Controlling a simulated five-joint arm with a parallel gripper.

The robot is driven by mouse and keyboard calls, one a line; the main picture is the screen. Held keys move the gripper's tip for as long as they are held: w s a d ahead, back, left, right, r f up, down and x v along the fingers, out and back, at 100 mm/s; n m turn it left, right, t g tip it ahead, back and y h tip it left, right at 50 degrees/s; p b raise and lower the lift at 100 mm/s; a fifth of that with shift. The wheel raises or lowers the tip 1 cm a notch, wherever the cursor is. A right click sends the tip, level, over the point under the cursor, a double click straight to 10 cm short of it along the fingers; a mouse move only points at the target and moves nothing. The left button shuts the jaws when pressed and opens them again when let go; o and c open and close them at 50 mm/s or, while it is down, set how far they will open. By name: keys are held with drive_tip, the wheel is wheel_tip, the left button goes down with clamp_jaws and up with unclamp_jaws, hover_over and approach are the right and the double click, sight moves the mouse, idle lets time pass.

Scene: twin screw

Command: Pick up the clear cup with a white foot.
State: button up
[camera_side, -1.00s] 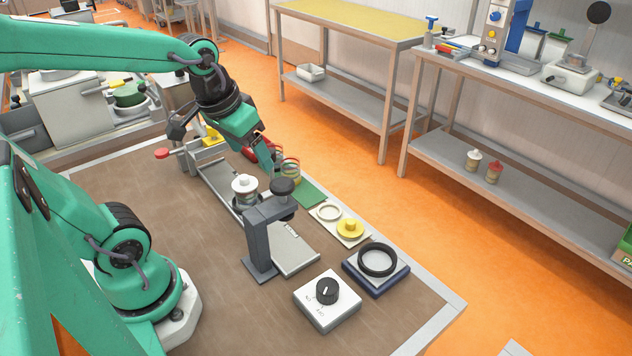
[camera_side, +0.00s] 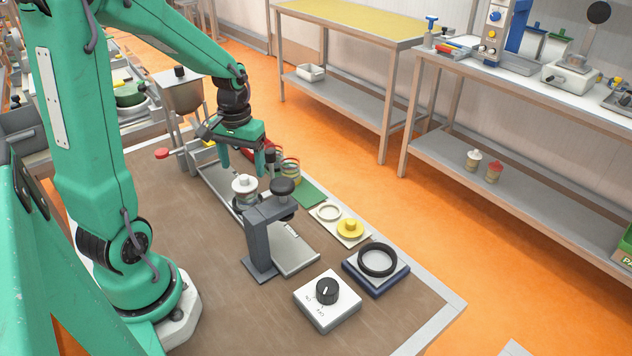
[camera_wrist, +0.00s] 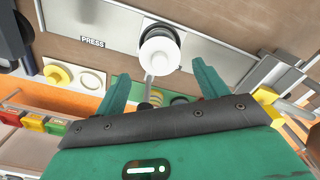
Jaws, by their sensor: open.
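The clear cup with a white foot (camera_side: 244,188) stands on the metal plate in the side view, its white foot facing up. In the wrist view its white foot (camera_wrist: 160,52) shows from above, just beyond the fingertips and between their lines. My gripper (camera_side: 242,168) is open and empty, with its green fingers pointing down just above and behind the cup. In the wrist view the two fingers of my gripper (camera_wrist: 162,75) are spread apart, with nothing between them. The cup's clear lower part is partly hidden by the grey press.
A grey press stand (camera_side: 260,240) with a dark knob rises close in front of the cup. A yellow piece (camera_side: 350,229), a black ring (camera_side: 377,259) and a dial box (camera_side: 327,298) are to the right. Red and green rings stand behind my gripper. Bare brown tabletop lies left of the plate.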

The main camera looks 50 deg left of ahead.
sight(245, 183)
drive_tip(key=shift+f, duration=0.1)
drive_tip(key=shift+f, duration=1.2)
drive_tip(key=shift+f, duration=0.1)
drive_tip(key=shift+s+f, duration=0.1)
drive_tip(key=shift+f, duration=2.4)
drive_tip(key=c, duration=0.9)
